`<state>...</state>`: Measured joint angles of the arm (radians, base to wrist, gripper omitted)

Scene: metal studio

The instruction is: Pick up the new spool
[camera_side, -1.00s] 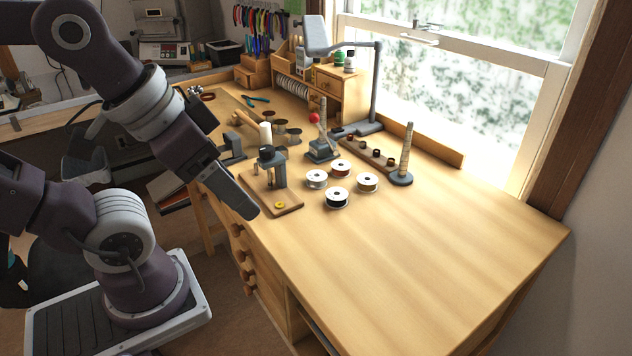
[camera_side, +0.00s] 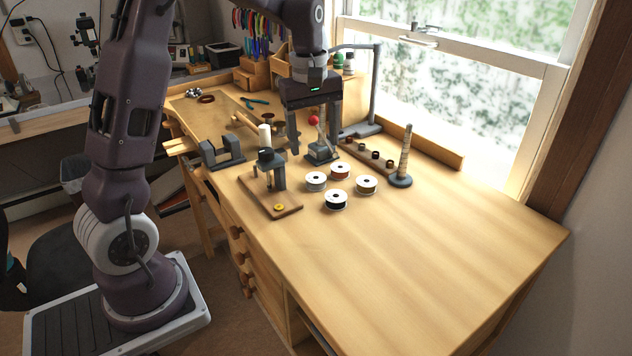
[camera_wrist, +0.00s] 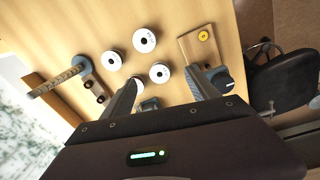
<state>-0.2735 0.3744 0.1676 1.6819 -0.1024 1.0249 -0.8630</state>
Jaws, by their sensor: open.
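Several white-flanged spools stand in a cluster on the bench: a left one (camera_side: 316,181), a back one with reddish-brown winding (camera_side: 340,170), a right one (camera_side: 366,185) and a dark-wound front one (camera_side: 335,199). The frames do not show which is the new spool. My gripper (camera_side: 313,149) is open and empty, fingers pointing down, behind the cluster and above the bench. In the wrist view my gripper (camera_wrist: 160,80) has spools ahead of and between its fingers, including one in the middle (camera_wrist: 159,73); another is partly hidden by the left finger.
A small press on a wooden base (camera_side: 287,209) with a yellow disc stands left of the spools. A thread-wound post (camera_side: 405,160) stands right. A grey stand with a red ball (camera_side: 313,120) is close to my gripper. The bench's front right (camera_side: 430,260) is clear.

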